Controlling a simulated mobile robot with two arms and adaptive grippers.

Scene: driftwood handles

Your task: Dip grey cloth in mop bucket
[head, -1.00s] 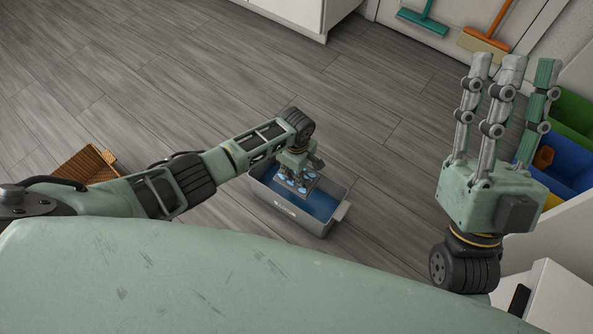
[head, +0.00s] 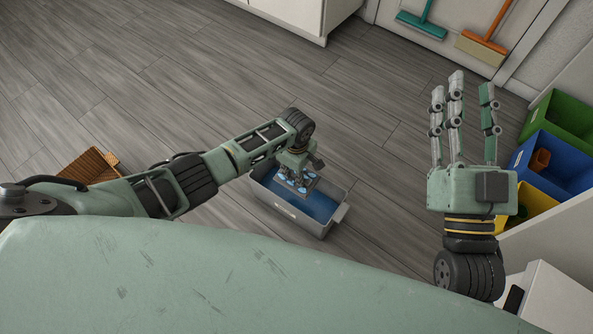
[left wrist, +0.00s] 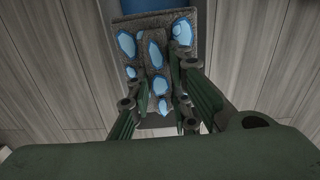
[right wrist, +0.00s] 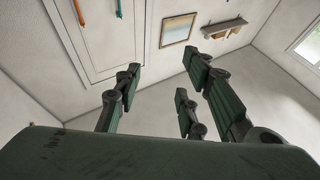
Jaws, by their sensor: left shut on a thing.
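Green (head: 562,120), blue (head: 555,170) and yellow (head: 528,207) bins stand at right. A teal broom (head: 422,25) and an orange-handled broom (head: 483,47) are at the back. The floor beyond the bucket is clear.

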